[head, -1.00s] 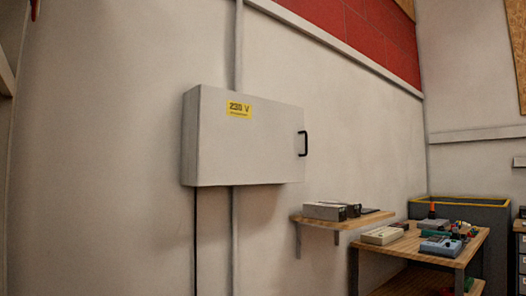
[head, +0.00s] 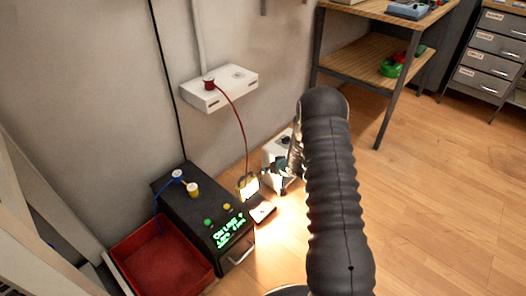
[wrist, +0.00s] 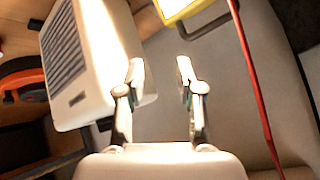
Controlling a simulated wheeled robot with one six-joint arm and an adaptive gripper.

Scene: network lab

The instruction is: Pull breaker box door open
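The grey breaker box and its door are in neither current view. The earlier head view had it shut on the wall, with a yellow 230 V label and a black handle at the door's right edge. My gripper (wrist: 161,72) shows in the wrist view with its two fingers apart and nothing between them. In the head view my black arm hangs down at the centre. My gripper (head: 280,170) is partly hidden there, low near the wall, close to a white box (head: 272,152) and a lit yellow-framed lamp (head: 248,186).
A black power unit (head: 195,205) with a green display and a red tray (head: 160,262) stand on the floor at left. A red cable (head: 240,115) hangs from a white wall unit (head: 220,88); it also crosses the wrist view (wrist: 254,80). A workbench (head: 378,50) stands behind; floor at right is clear.

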